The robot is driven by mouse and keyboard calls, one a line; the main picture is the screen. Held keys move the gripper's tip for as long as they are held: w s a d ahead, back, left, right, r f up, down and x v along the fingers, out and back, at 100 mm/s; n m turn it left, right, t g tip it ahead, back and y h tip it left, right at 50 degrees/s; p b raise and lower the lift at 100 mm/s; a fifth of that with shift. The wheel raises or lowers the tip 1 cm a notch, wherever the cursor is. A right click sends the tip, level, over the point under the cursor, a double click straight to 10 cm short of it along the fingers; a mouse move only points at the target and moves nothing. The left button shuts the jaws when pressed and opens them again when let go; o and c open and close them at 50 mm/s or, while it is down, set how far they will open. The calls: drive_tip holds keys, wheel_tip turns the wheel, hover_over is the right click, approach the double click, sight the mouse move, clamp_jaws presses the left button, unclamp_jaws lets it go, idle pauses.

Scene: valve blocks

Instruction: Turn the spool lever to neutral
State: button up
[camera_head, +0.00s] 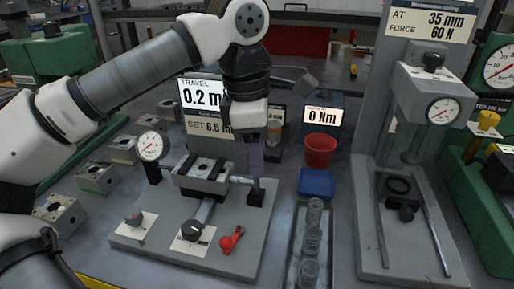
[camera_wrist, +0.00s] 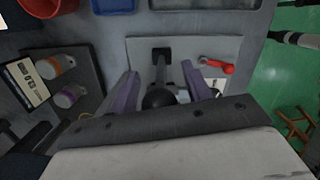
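A grey test plate (camera_head: 160,248) carries a metal valve block (camera_head: 203,172). A lever stands on a dark square base (camera_head: 257,193) at the plate's right; I take it for the spool lever. In the wrist view the lever's round black knob (camera_wrist: 158,98) lies between the two purple fingers of my gripper (camera_wrist: 160,72), with a visible gap on each side. In the head view my gripper (camera_head: 256,165) points down above that base and hides most of the lever. A display (camera_head: 202,95) shows TRAVEL 0.2 and SET 6.5, partly hidden by my gripper.
A red handle (camera_head: 232,239) and a black knob (camera_head: 191,231) sit on the plate's front. A dial gauge (camera_head: 151,147) stands at left. A red cup (camera_head: 319,150), blue box (camera_head: 315,183) and grey press (camera_head: 408,235) are to the right. Loose blocks lie at left.

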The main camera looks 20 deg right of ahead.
drive_tip(key=shift+r, duration=0.1)
drive_tip(key=r, duration=0.4)
drive_tip(key=a+r+p, duration=0.1)
drive_tip(key=r, duration=0.4)
drive_tip(key=r+p, duration=0.1)
drive_tip(key=r, duration=0.3)
drive_tip(key=shift+w+a+r, duration=0.25)
drive_tip(key=shift+w+r, duration=0.05)
drive_tip(key=shift+w, duration=0.05)
drive_tip(key=shift+f, duration=0.1)
